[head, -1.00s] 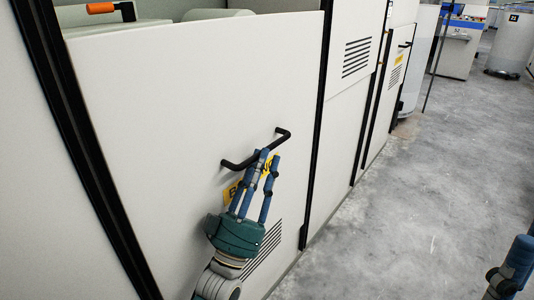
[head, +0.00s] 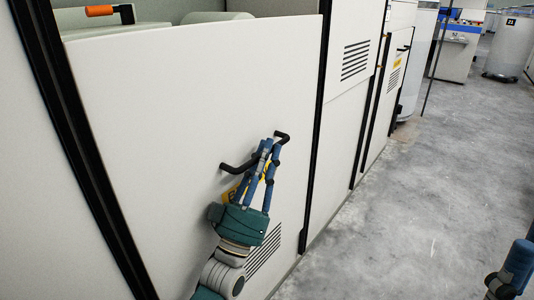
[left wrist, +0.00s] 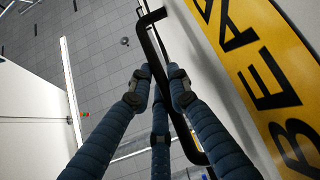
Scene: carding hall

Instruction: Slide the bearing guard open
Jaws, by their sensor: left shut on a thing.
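The bearing guard (head: 190,100) is a large off-white panel between black uprights in the head view, with an open space above its top edge. Its bent black bar handle (head: 235,167) sits at mid-height toward the right. My left gripper (head: 268,150) is shut on the handle's right part. In the left wrist view, my left gripper's blue fingers (left wrist: 160,82) close around the black handle (left wrist: 151,38). Beside it is a yellow label (left wrist: 264,85) with partly cut-off black lettering. In the head view, my fingers partly cover this label. Part of my right gripper (head: 510,272) shows at bottom right.
An orange-gripped lever (head: 100,11) shows above the guard's top edge. More panels with vents (head: 355,60) continue to the right. The grey floor (head: 400,220) on the right is mostly clear. A grey drum (head: 508,48) stands far back.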

